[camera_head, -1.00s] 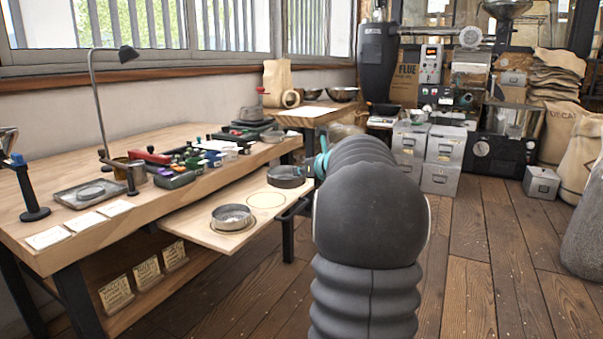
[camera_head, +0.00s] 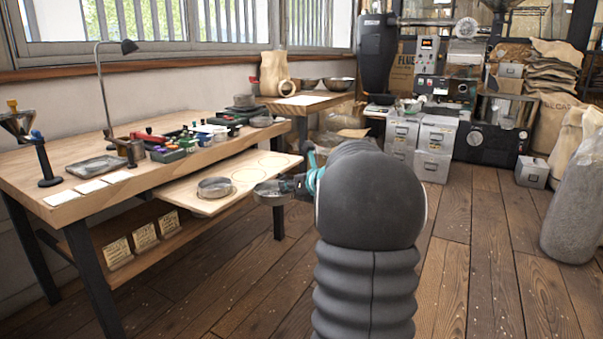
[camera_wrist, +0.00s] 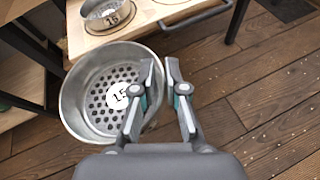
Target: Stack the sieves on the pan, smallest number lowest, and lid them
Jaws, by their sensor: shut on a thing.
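My gripper (camera_wrist: 163,75) is shut on the rim of a round metal sieve (camera_wrist: 72,100). The sieve has a perforated floor and a white label that reads 15. In the head view this held sieve (camera_head: 268,194) is beside the front edge of the pull-out board (camera_head: 205,205), clear of it. A second round metal vessel (camera_head: 214,187) sits on the board's left ring. In the wrist view this vessel (camera_wrist: 95,22) bears a label that looks like 16. I cannot tell whether anything lies under it. The pan and the lid are not clearly identifiable.
The board's other ring outlines (camera_head: 250,175) are empty. The workbench (camera_head: 75,205) carries a lamp, a grey tray (camera_head: 96,166), cards and several coloured items. A grey round dish (camera_head: 261,121) is at its far end.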

